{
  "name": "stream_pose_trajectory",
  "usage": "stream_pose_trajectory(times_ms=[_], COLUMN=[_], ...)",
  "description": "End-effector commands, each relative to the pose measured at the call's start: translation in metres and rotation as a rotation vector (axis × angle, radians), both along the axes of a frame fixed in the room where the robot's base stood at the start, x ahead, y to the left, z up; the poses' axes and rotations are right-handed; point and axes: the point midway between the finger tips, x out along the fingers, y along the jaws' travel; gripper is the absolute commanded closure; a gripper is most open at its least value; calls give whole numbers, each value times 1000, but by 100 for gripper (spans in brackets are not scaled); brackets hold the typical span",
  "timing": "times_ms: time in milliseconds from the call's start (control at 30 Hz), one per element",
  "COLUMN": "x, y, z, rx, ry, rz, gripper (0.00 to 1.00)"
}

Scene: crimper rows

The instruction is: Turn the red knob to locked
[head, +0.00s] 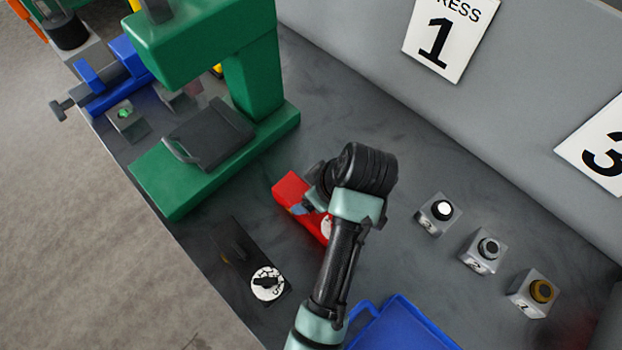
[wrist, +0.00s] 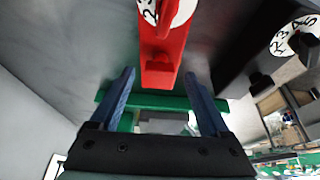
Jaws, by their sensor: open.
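A red control box (head: 290,188) lies on the bench in the head view, partly hidden behind my arm. It shows in the wrist view as a red panel (wrist: 178,48). A red knob (wrist: 166,14) sits over its white numbered dial (wrist: 184,12), cut by the top edge; the pointer's setting cannot be read. A darker red lug (wrist: 159,64) stands lower on the panel. My gripper (wrist: 163,82) is open, its blue fingers apart on either side of the panel's lower end, with nothing held. In the head view my gripper (head: 308,205) is over the red box, mostly hidden.
A black box with a white dial (head: 268,283) is beside the red one, near the bench edge. A green press (head: 160,185) stands behind. Several small button boxes (head: 482,250) are at right; a blue tray (head: 400,325) is at the front.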

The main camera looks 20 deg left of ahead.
Motion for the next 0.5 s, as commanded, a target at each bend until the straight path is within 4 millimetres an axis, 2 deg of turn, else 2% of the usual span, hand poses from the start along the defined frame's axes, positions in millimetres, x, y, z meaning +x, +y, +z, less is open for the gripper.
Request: stream_pose_trajectory(times_ms=[133,400,500], x=[0,1,1], y=[3,4,3], z=[-8,-9,-9], rx=[-1,0,0], ry=[1,0,0], rz=[1,1,1], gripper=[20,20,36])
